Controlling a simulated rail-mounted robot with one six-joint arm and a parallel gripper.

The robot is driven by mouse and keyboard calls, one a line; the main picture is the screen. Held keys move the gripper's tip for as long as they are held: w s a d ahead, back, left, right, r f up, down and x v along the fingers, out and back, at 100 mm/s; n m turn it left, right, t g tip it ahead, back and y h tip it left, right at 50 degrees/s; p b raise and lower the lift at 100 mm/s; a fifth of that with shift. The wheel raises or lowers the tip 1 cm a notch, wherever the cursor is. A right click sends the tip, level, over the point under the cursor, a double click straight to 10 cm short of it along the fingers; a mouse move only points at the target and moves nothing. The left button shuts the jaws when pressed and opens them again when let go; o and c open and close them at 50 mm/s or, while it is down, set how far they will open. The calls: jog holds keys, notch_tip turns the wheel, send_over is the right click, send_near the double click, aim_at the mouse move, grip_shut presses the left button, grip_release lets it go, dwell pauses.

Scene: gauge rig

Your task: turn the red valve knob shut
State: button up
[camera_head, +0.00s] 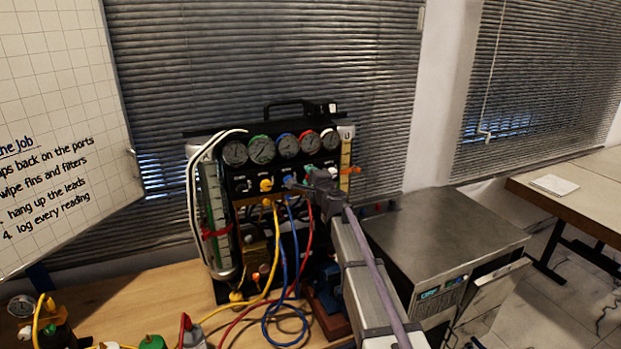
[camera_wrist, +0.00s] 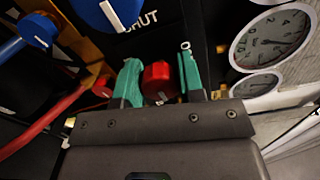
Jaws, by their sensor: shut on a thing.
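The red valve knob (camera_wrist: 157,80) shows in the wrist view between the two green fingertips of my gripper (camera_wrist: 159,76). My gripper is shut on it. A small pale mark shows low on the knob's face; its exact turn is hard to read. In the head view my gripper (camera_head: 317,184) reaches the panel of the gauge rig (camera_head: 240,184) from the right, at the knob row under the dials. There the gripper and arm cover most of the red knob's place.
A blue knob (camera_wrist: 98,12) with a white pointer sits close by, beside a "SHUT" label. Gauges (camera_wrist: 270,38) lie to the right. Yellow (camera_head: 276,235), blue and red hoses hang below the panel. A grey metal box (camera_head: 440,225) stands right of the rig.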

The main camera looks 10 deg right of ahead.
jog(key=o, duration=0.9)
jog(key=v, duration=1)
jog(key=shift+s+d, duration=0.1)
jog(key=shift+s, duration=0.3)
jog(key=s+a+f+n+g+y+b, duration=0.1)
jog(key=s+a+f+n+g+y, duration=0.1)
jog(key=s+a+f+n+g, duration=0.35)
jog(key=s+a+f+n+g+y, duration=0.2)
jog(key=s+f+n+g, duration=0.35)
jog(key=s+n, duration=0.25)
jog(key=s+d+f+n+g+h+b, duration=0.1)
jog(key=s+f+g+h, duration=0.1)
jog(key=s, duration=0.4)
jog(key=s+d+f+n+g+h+b, duration=0.1)
jog(key=s+d+f+g+h, duration=0.1)
jog(key=s, duration=0.5)
jog(key=s+d+f+n+g+h, duration=0.2)
jog(key=s+f+h, duration=0.1)
jog(key=s+f, duration=0.3)
jog(key=shift+s+d+g+h+b, duration=0.25)
jog(key=shift+s+g+h+b, duration=0.05)
jog(key=shift+s+h+b, duration=0.1)
